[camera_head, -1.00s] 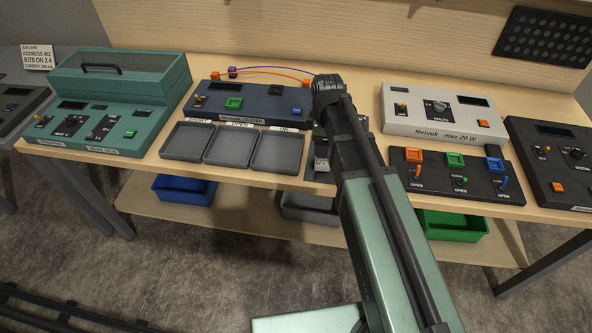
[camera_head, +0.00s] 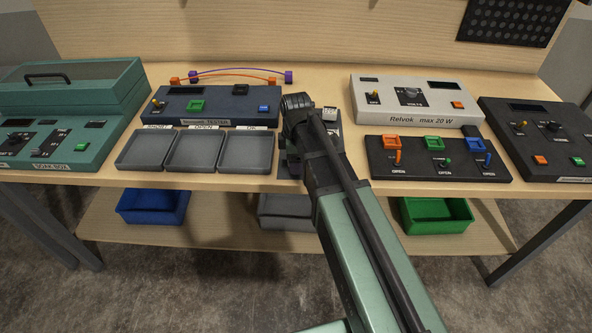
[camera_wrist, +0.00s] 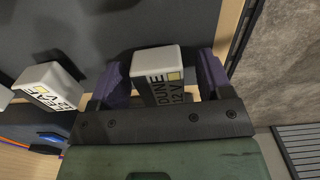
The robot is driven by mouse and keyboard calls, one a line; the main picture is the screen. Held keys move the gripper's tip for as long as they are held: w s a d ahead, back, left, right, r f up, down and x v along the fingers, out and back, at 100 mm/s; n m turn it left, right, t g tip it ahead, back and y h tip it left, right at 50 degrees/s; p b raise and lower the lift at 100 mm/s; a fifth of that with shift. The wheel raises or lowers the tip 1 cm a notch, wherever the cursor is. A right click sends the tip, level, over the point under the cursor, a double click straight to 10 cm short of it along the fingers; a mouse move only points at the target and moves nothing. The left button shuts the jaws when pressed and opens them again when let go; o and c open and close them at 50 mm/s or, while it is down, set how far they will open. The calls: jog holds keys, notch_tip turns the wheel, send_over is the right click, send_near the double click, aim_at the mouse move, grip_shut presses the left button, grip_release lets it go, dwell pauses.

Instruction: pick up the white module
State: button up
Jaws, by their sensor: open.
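A white module (camera_wrist: 158,72) marked "DUNE 12 V" stands between the two purple fingers of my gripper (camera_wrist: 162,78) in the wrist view. The fingers are open, one on each side of it; I cannot tell whether either touches it. A second white module (camera_wrist: 48,86), with a partly readable "12 V" label, stands to the left, outside the fingers. In the head view, one white module (camera_head: 330,114) shows just right of my wrist.
Three grey trays (camera_head: 195,170) stand left of my arm, before the dark blue tester (camera_head: 222,118). A black panel with coloured switches (camera_head: 410,175) and a light grey supply (camera_head: 440,118) stand to the right. The green soak box (camera_head: 100,150) is far left.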

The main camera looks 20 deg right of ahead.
jog(key=shift+f, duration=0.35)
jog(key=c, duration=1)
